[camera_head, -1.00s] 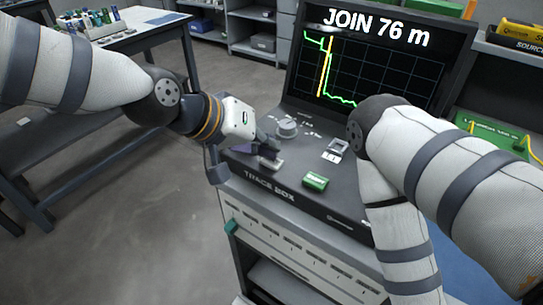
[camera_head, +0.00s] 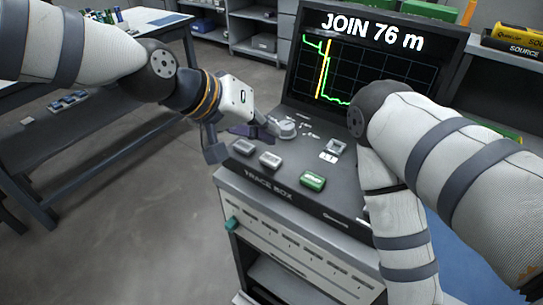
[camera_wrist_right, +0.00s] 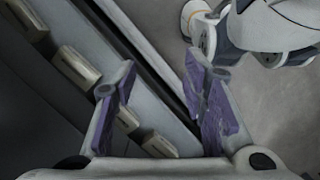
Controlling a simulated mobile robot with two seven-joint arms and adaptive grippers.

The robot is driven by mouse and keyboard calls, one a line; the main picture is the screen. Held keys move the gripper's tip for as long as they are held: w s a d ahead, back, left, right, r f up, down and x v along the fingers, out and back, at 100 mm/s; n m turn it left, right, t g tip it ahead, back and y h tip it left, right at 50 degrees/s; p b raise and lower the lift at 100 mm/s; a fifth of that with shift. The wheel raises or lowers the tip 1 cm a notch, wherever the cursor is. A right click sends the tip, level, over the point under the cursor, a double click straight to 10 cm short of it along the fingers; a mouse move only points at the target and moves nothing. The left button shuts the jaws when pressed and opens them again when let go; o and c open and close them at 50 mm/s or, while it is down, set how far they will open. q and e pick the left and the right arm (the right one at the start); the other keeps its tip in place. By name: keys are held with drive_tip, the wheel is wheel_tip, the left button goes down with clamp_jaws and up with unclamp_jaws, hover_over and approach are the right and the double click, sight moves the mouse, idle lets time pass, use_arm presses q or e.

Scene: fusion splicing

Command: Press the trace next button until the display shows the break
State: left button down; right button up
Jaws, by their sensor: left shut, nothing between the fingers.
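The trace box (camera_head: 285,206) has a tilted display (camera_head: 368,62) reading "JOIN 76 m", with a green trace and a yellow cursor line near the left. Its sloping panel carries two grey buttons, one at the left (camera_head: 243,147) and one beside it (camera_head: 270,160), and a green button (camera_head: 312,181) to their right. I cannot read which one is trace next. My left gripper (camera_head: 264,133) is shut and empty, just above and behind the grey buttons, beside the round knob (camera_head: 285,128). My right gripper (camera_wrist_right: 162,78) is open and empty in the right wrist view; the head view does not show it.
A grey switch (camera_head: 336,146) sits on the panel near my right arm, which covers the panel's right side and part of the display's edge. A workbench (camera_head: 150,24) stands at the back left. Open floor (camera_head: 130,220) lies left of the box.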

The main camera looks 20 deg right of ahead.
sight(267, 157)
use_arm(q)
drive_tip(key=shift+r, duration=1.55)
use_arm(e)
drive_tip(key=shift+w+r, duration=0.5)
drive_tip(key=shift+w, duration=0.05)
